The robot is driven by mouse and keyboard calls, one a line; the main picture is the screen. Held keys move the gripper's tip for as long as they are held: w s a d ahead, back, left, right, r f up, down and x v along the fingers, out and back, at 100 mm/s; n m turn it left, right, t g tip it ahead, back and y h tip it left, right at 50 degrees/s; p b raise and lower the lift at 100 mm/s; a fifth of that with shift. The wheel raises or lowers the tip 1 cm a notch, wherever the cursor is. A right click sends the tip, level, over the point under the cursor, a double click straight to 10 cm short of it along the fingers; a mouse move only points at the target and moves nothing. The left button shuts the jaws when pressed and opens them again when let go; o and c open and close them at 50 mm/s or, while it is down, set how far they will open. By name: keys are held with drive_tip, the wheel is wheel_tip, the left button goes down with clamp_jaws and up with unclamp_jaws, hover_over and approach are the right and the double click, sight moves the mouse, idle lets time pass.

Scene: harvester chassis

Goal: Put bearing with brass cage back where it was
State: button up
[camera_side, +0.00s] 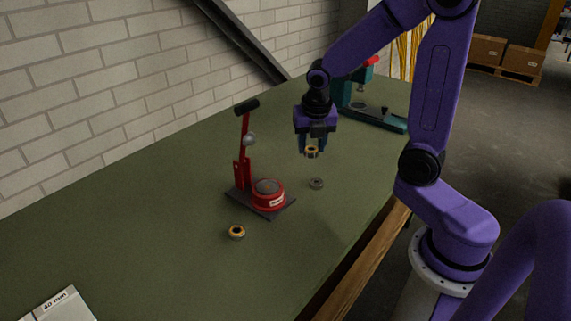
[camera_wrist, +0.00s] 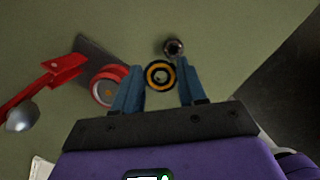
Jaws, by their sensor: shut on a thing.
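My gripper (camera_side: 313,147) is shut on a bearing with an orange-brass ring (camera_side: 311,153) and holds it above the green table. In the wrist view the same bearing (camera_wrist: 160,75) sits between the blue fingertips of my gripper (camera_wrist: 159,72). A second bearing with a brass-coloured ring (camera_side: 237,232) lies on the table in front of the red press. A plain grey bearing (camera_side: 316,183) lies on the table below my gripper, right of the press. It also shows in the wrist view (camera_wrist: 173,47), just beyond the held bearing.
A red lever press (camera_side: 268,197) on a dark plate stands left of my gripper, its lever upright. A teal and red machine (camera_side: 375,117) stands at the back right. A white labelled box (camera_side: 66,307) lies at the front left. The left of the table is clear.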

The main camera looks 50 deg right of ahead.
sight(285, 171)
drive_tip(key=w+f, duration=0.2)
drive_tip(key=w+d+f, duration=0.1)
drive_tip(key=w+f, duration=0.1)
drive_tip(key=w, duration=0.1)
drive_tip(key=w+f, duration=0.2)
drive_tip(key=w, duration=0.1)
drive_tip(key=shift+w+d+f, duration=0.25)
drive_tip(key=shift+f, duration=0.15)
drive_tip(key=shift+w+d+f, duration=0.1)
drive_tip(key=shift+w+f, duration=0.4)
drive_tip(key=shift+f, duration=0.05)
drive_tip(key=shift+a+x, duration=0.15)
drive_tip(key=shift+x, duration=0.65)
drive_tip(key=shift+a+x, duration=0.15)
drive_tip(key=shift+x, duration=0.65)
drive_tip(key=shift+s+f, duration=0.2)
drive_tip(key=o, duration=1.1)
